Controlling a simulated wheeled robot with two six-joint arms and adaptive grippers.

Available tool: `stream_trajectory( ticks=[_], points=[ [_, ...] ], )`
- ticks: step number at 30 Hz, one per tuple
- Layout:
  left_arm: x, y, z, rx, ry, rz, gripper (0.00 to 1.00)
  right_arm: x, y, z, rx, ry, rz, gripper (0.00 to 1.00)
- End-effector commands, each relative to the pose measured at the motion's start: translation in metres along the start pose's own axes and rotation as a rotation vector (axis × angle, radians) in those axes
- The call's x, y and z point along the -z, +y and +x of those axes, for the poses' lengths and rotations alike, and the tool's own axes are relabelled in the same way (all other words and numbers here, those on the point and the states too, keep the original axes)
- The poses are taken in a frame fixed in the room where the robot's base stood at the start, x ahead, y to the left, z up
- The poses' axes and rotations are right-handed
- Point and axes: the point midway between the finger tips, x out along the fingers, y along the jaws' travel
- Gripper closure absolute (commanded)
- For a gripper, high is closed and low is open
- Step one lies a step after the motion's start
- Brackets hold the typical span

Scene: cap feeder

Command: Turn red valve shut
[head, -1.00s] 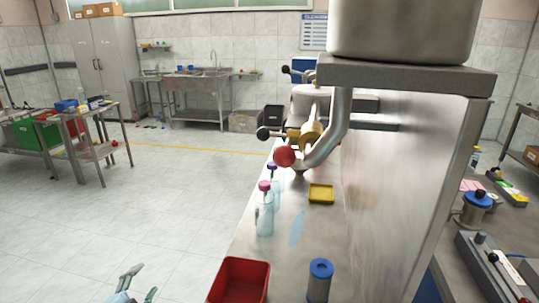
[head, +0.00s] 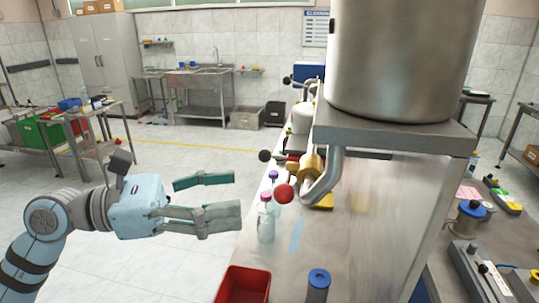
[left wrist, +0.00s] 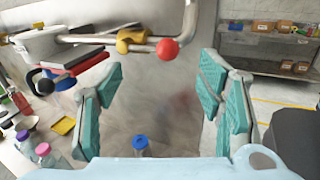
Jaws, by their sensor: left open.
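The red valve knob (head: 284,193) sits at the end of the brass valve (head: 311,168) on the bent steel pipe (head: 325,185) below the big tank. In the left wrist view the red knob (left wrist: 167,49) shows ahead, beyond the fingers and a little above them. My left gripper (head: 236,197) is open and empty, to the left of the red knob and apart from it. Its teal finger pads also frame the middle of the left wrist view (left wrist: 163,95). My right gripper is in neither view.
A red bin (head: 242,285) and a blue-topped cylinder (head: 317,287) are in front. The steel tank (head: 400,60) stands on a shelf above the pipe.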

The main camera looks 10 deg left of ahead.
Motion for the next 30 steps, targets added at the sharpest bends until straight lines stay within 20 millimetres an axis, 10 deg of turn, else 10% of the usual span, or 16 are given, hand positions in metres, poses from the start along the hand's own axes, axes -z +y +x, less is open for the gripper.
stream_trajectory(
  ticks=[9, 21, 30],
  points=[
    [-0.002, 0.001, 0.059, -0.004, -0.005, -0.004, 0.39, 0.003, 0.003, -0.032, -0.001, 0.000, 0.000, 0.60],
    [0.002, 0.002, 0.072, -0.007, 0.001, -0.003, 0.39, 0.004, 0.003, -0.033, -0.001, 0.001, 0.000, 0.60],
    [0.002, 0.002, 0.072, -0.007, 0.001, -0.003, 0.83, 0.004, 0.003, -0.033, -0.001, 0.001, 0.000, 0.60]
  ],
)
